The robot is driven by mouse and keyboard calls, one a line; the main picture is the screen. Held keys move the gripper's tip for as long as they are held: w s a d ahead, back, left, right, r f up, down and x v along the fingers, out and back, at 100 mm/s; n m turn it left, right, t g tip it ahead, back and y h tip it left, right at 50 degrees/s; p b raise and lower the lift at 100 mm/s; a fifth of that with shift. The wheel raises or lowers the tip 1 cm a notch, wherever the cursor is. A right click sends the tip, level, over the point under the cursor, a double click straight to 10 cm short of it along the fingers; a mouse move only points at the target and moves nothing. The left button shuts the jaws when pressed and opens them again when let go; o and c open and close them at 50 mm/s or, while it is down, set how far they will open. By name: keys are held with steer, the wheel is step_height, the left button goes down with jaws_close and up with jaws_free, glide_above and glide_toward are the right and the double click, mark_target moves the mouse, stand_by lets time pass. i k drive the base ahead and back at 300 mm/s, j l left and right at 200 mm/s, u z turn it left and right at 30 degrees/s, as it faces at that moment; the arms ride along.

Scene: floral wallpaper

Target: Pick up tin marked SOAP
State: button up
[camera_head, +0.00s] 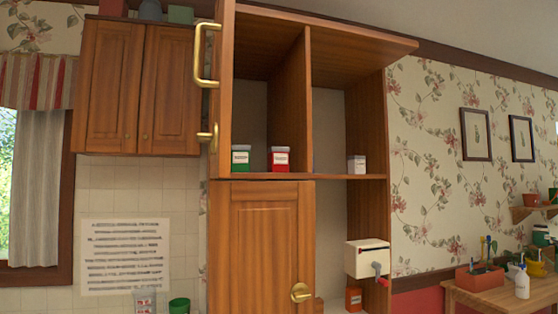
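No tin has lettering I can read, so I cannot tell which one is marked SOAP. On the open upper shelf stand a green tin with a white label (241,158) and, to its right, a red tin with a white label (279,158). A small pale tin (357,165) stands in the right compartment of that shelf. An orange-red tin (353,300) is low in the cabinet, under a white box. A red and white container (145,301) is partly cut off at the bottom edge. My gripper is not in view.
The tall wooden cabinet has an upright divider (288,105) and a closed lower door (262,245). A white box with a red handle (367,258) juts out at its right. A green container (179,305) is at the bottom. A wooden table (520,297) with a planter stands far right.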

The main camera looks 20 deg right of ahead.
mark_target(239, 155)
steer(key=i+l+u, duration=0.25)
steer(key=l+u, duration=0.25)
steer(key=l, duration=0.2)
steer(key=l+u, duration=0.2)
steer(key=l, duration=0.2)
